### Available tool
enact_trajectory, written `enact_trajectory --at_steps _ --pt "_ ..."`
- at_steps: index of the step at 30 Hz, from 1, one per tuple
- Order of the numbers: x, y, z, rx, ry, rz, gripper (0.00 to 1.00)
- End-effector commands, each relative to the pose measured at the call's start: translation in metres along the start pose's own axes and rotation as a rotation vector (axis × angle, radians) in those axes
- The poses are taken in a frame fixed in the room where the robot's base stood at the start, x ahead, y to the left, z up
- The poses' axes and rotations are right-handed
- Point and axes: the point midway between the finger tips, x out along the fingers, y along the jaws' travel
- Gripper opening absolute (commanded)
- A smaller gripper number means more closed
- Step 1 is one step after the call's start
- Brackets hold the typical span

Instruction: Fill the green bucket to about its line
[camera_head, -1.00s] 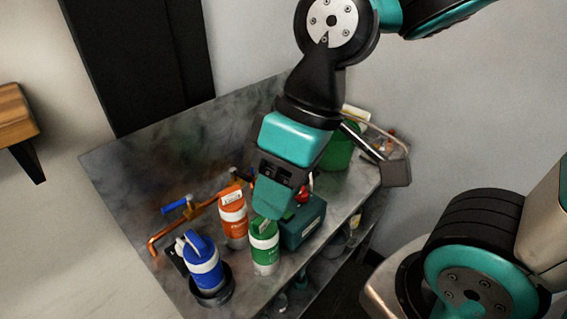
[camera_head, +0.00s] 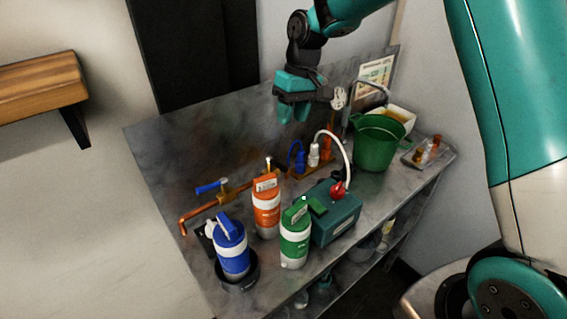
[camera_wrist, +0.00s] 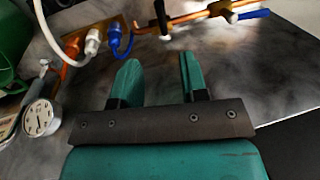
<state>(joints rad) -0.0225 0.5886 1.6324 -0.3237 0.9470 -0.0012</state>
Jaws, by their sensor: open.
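The green bucket (camera_head: 378,145) stands upright at the back right of the bench; part of it shows at the left edge of the wrist view (camera_wrist: 12,45). Its fill level and line cannot be made out. A copper pipe (camera_head: 200,213) with a blue-handled valve (camera_head: 212,187) runs along the back left of the bench; its blue lever also shows in the wrist view (camera_wrist: 251,15). My gripper (camera_head: 293,119) is open and empty, raised near the back panel, left of the bucket. Its two teal fingers (camera_wrist: 158,65) stand apart with nothing between them.
Blue (camera_head: 232,247), orange (camera_head: 266,207) and green (camera_head: 295,238) canisters stand at the front left. A teal box (camera_head: 333,215) with a red knob (camera_head: 338,188) is beside them. Coloured connectors (camera_head: 313,154) stand behind. A small tray (camera_head: 430,153) lies right of the bucket.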

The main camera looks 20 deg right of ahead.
Motion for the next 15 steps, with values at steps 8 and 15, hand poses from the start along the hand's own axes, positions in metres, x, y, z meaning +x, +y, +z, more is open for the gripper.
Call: enact_trajectory --at_steps 8,15 --pt "0.064 -0.001 0.001 -0.001 -0.006 -0.002 0.40" --pt "0.112 -0.001 0.002 -0.002 -0.005 -0.001 0.40"
